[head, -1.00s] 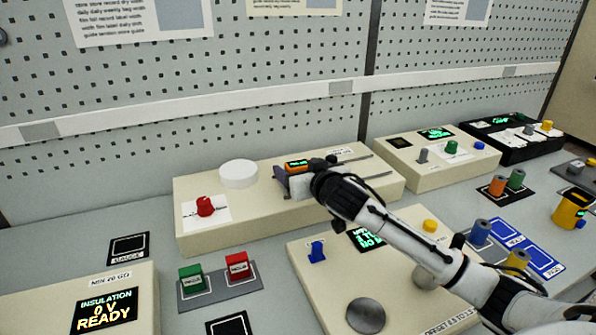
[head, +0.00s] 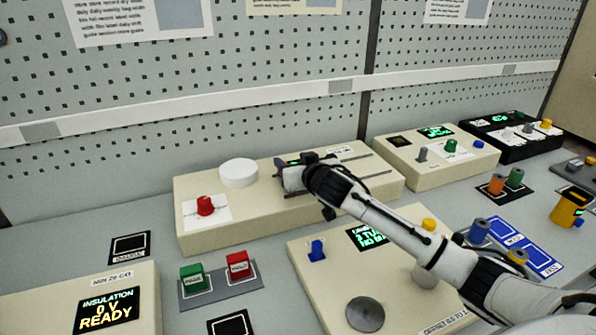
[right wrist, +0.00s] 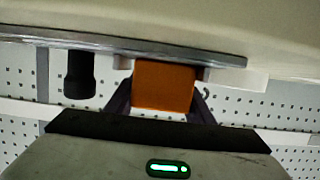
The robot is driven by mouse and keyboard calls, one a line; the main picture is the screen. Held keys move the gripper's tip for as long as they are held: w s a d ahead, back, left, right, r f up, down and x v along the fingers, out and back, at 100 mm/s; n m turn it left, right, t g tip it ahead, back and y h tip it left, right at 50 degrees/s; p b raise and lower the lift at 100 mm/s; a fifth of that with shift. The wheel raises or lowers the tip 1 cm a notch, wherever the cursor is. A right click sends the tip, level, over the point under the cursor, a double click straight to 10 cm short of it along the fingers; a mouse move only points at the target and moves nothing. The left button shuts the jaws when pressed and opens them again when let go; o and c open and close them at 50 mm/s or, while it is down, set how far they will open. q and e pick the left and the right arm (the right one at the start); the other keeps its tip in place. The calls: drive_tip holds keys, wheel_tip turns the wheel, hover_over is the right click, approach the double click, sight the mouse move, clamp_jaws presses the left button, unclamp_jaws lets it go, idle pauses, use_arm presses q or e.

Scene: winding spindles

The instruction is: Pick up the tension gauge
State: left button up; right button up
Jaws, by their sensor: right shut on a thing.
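An orange block (right wrist: 165,87), which I take to be the tension gauge, shows in the right wrist view between the dark fingers of my right gripper (right wrist: 160,100). The gripper is shut on it. In the head view my right gripper (head: 284,174) is over the long beige box (head: 225,226), near its back middle, and hides nearly all of the gauge. I cannot tell whether the gauge touches the box. My left gripper is not in view.
A white disc (head: 238,173) and a red knob (head: 205,205) are on the long box, left of my gripper. A nearer beige panel (head: 318,285) lies under my right arm. An empty black-framed mat (head: 129,247) is on the bench at left.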

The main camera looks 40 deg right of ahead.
drive_tip(key=shift+r, duration=0.4)
wheel_tip(320, 180, up, 9)
